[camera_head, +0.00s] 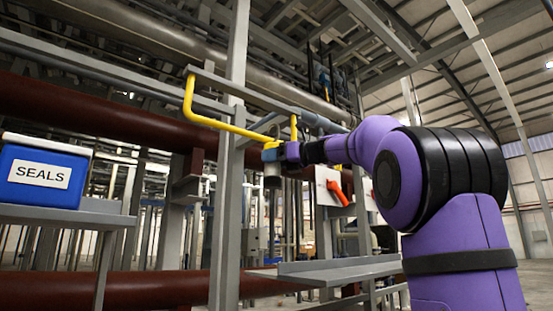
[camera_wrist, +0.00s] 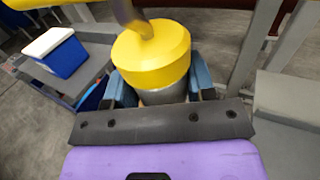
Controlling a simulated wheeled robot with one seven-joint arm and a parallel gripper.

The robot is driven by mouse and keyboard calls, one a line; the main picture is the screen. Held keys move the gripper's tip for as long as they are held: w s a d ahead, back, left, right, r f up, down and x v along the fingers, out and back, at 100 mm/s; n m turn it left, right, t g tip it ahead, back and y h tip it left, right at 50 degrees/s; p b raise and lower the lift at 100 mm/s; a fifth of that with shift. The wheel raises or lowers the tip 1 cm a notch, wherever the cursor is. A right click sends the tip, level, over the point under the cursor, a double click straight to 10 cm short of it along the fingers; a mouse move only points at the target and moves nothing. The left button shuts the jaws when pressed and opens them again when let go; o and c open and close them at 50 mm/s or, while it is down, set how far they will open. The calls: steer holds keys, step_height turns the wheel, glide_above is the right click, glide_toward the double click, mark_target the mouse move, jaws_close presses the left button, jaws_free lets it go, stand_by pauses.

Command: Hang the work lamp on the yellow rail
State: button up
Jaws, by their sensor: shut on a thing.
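The work lamp has a yellow cap and a grey body; it shows in the head view (camera_head: 271,170) and large in the wrist view (camera_wrist: 152,55). My gripper (camera_head: 283,153) is shut around the lamp's grey body, with blue fingers on both sides in the wrist view (camera_wrist: 160,88). A thin hook-like piece rises from the cap; its upper end leaves the picture. The yellow rail (camera_head: 222,126) is a bent bar with upturned ends on a grey beam. The lamp is close to the rail's right part, its cap about level with the bar. I cannot tell whether hook and rail touch.
A blue cooler labelled SEALS (camera_head: 42,175) stands on a grey shelf at the left. A grey upright post (camera_head: 231,170) stands left of the lamp. A white panel with a red-orange handle (camera_head: 336,190) is to the right. A grey shelf (camera_head: 335,270) lies below.

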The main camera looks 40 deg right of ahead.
steer(key=shift+w, duration=0.45)
steer(key=shift+w+a+f, duration=0.1)
steer(key=shift+w+f, duration=0.45)
steer(key=shift+w, duration=0.1)
steer(key=shift+w+f, duration=0.2)
steer(key=shift+f, duration=0.5)
steer(key=shift+f, duration=0.1)
steer(key=o, duration=1.1)
steer(key=v, duration=1.1)
steer(key=shift+a+f, duration=0.1)
